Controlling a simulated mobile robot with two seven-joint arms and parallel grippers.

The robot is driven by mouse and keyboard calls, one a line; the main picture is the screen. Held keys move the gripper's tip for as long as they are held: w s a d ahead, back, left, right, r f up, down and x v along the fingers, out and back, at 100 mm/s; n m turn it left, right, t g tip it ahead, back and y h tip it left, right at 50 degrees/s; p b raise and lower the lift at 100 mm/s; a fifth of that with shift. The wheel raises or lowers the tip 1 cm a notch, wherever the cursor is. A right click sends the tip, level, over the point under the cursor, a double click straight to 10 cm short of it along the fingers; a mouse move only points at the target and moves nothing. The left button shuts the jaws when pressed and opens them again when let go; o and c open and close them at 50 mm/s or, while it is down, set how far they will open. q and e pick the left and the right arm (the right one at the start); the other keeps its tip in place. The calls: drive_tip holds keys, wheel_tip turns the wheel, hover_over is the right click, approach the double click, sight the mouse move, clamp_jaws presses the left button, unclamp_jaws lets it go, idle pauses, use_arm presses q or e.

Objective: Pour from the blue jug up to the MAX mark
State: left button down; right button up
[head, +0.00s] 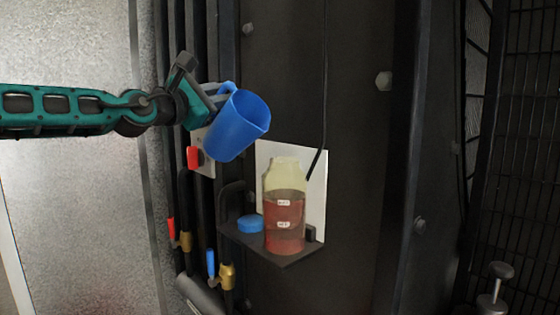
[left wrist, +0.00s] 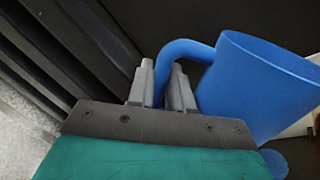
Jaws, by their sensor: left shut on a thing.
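The blue jug (head: 237,126) is held in the air, tilted with its mouth toward the right, above and to the left of the bottle. My left gripper (head: 217,92) is shut on the jug's handle. In the left wrist view the two fingers (left wrist: 165,88) close on the handle, and the jug (left wrist: 262,85) fills the right side. The clear yellowish bottle (head: 285,215) stands upright on a small shelf. It holds red liquid up to about the upper of two white labels (head: 284,203). The label text is too small to read surely. No stream from the jug shows. My right gripper is not in view.
The bottle's blue cap (head: 250,224) lies on the dark shelf (head: 275,258), left of the bottle. A white panel (head: 316,185) stands behind it, with a thin dark cable hanging in front. Red and blue valve handles (head: 211,262) and pipes are at the lower left.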

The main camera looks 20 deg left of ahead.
sight(206, 149)
use_arm(q)
drive_tip(key=shift+f, duration=0.1)
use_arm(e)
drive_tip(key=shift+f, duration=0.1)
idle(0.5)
use_arm(q)
drive_tip(key=shift+a+f+n+b, duration=0.2)
drive_tip(key=shift+f+n+b, duration=0.35)
drive_tip(key=shift+f+n, duration=0.1)
drive_tip(key=w+a+f+n+b, duration=0.1)
drive_tip(key=a+f+n+b, duration=0.1)
drive_tip(key=f+n+b, duration=0.1)
drive_tip(key=w+a+f+n+g+y+b, duration=0.1)
drive_tip(key=a+f+n+b, duration=0.1)
drive_tip(key=f+n, duration=0.4)
drive_tip(key=shift+a+f+b, duration=0.4)
drive_tip(key=shift+a+f, duration=0.3)
drive_tip(key=shift+f, duration=0.15)
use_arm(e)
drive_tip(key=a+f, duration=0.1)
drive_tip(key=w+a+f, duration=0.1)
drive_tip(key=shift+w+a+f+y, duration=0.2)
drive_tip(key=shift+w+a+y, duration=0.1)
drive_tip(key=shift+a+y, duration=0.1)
use_arm(q)
drive_tip(key=shift+n, duration=0.25)
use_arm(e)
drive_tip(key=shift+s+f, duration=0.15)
